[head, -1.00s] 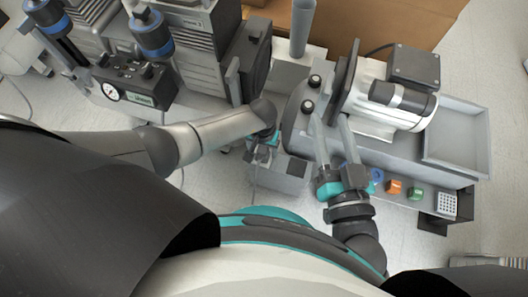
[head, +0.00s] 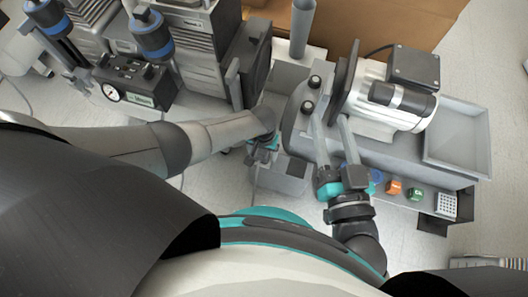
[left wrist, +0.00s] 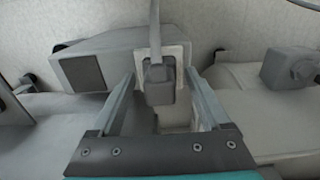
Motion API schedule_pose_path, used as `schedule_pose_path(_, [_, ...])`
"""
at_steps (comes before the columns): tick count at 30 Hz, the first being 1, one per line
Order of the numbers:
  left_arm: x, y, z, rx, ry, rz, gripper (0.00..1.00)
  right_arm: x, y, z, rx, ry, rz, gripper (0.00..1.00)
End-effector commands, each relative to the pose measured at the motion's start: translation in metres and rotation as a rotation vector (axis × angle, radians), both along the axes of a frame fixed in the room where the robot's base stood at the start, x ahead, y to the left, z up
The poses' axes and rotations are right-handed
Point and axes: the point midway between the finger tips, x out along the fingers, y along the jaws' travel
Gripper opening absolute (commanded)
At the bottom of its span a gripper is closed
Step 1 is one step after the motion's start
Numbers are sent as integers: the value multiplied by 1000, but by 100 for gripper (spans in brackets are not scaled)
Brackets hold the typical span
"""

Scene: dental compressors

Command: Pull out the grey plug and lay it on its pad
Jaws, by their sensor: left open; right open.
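The grey plug (left wrist: 159,84) sits at a pale plate (left wrist: 178,55) on a grey box in the left wrist view, with its cable running up out of the picture. My left gripper (left wrist: 160,76) is open, with one finger on each side of the plug and visible gaps between. In the head view my left gripper (head: 262,152) is beside the grey box (head: 283,180), and its wrist hides the plug. My right gripper (head: 331,118) is open and empty over the grey machine bench. I cannot make out the plug's pad for certain.
A white motor unit (head: 385,105) and a grey tray (head: 460,140) stand on the right. Blue, orange (head: 393,187) and green (head: 415,194) pieces line the bench's front edge. A black gauge box (head: 130,85) stands on the left.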

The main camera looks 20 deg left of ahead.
Motion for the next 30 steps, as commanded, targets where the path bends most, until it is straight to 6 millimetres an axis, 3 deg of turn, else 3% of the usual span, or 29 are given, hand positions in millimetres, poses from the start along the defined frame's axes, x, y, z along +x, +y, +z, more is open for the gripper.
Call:
schedule_pose_path(29, [0,0,0,0,0,0,80,0,0,1,1,-2,0,50])
schedule_pose_path(30, [0,0,0,0,1,0,77,0,0,1,1,-2,0,50])
